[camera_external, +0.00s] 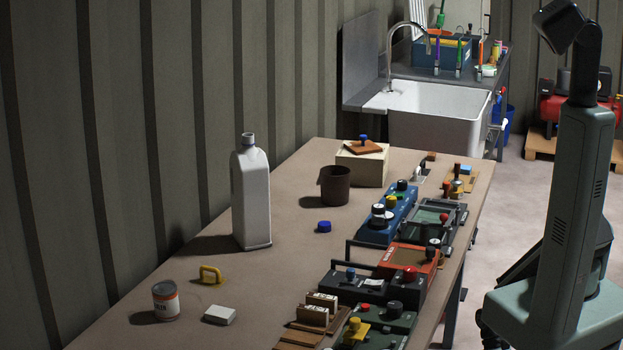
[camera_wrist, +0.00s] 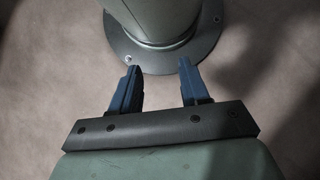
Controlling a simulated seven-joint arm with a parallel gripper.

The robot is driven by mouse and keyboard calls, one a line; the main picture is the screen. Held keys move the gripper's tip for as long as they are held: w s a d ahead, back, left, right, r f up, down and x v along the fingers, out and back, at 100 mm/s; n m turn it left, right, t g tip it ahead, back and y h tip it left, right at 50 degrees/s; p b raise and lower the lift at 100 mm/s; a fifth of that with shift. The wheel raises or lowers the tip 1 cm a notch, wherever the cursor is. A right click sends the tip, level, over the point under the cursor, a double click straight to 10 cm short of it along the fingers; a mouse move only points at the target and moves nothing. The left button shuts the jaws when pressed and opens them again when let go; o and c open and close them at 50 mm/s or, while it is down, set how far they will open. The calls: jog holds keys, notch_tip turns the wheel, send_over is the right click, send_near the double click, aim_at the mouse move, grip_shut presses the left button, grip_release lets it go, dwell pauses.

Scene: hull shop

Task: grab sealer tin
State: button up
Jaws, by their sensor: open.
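A small tin (camera_external: 166,303) with a grey metal top and a white and orange label stands upright at the near left of the workbench in the external view. Its label is only partly readable; it looks like the sealer tin. My gripper (camera_wrist: 158,67) shows in the wrist view with its two blue fingers apart and nothing between them. It points down beside my own base, over bare floor. The tin is not in the wrist view. In the external view my arm stands right of the bench, far from the tin, and I cannot make out the fingers.
On the workbench (camera_external: 205,268), a yellow handle-shaped piece (camera_external: 211,274) and a white block (camera_external: 219,315) lie near the tin. A tall white bottle (camera_external: 250,195) stands behind them. Several control boxes (camera_external: 388,218) line the right edge. A corrugated wall (camera_external: 110,150) runs along the left.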

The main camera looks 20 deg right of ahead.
jog(key=o, duration=0.9)
jog(key=shift+c, duration=0.2)
jog(key=shift+w, duration=0.1)
